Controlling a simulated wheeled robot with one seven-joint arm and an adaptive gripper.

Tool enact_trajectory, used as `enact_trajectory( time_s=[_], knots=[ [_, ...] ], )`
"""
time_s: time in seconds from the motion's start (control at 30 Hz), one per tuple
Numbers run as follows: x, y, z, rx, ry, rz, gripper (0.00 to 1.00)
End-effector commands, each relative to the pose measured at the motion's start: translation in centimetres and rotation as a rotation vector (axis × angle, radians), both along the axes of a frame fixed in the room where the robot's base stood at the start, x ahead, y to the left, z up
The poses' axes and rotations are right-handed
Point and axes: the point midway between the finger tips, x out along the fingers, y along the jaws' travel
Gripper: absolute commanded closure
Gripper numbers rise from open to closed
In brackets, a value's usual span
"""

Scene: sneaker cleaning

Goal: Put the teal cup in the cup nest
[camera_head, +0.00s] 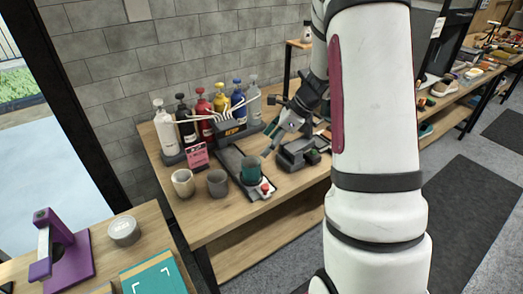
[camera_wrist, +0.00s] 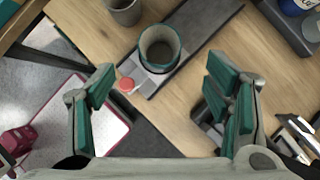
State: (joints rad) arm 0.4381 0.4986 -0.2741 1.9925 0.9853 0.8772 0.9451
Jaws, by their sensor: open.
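The teal cup (camera_head: 252,171) stands upright at the front end of a dark dispenser base (camera_head: 232,160). In the wrist view the cup (camera_wrist: 161,47) shows its open, empty mouth and sits over a light grey plate (camera_wrist: 144,80) with a red button (camera_wrist: 127,85). This plate may be the cup nest; the cup hides its middle, so I cannot tell if the cup is fully seated. My gripper (camera_wrist: 161,78) is open and empty, its teal-padded fingers apart from the cup on either side. In the head view my gripper (camera_head: 281,136) is just above and right of the cup.
A grey cup (camera_head: 217,183) and a beige cup (camera_head: 183,184) stand left of the teal cup. Several pump bottles (camera_head: 220,103) line the back. A dark grey holder (camera_head: 297,154) stands to the right. A purple press (camera_head: 62,252) is on the lower-left table.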

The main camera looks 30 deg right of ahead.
Motion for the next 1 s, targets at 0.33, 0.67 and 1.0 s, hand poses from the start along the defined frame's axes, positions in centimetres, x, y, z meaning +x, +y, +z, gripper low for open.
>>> enact_trajectory(
  time_s=[0.33,0.67,1.0],
  knots=[
    [-1.7,4.5,5.7,-0.104,-0.087,0.264,0.29],
    [-9.6,14.5,14.3,-0.439,-0.299,0.988,0.29],
    [-19.4,19.1,18.1,-0.868,-0.456,1.704,0.29]
  ],
)
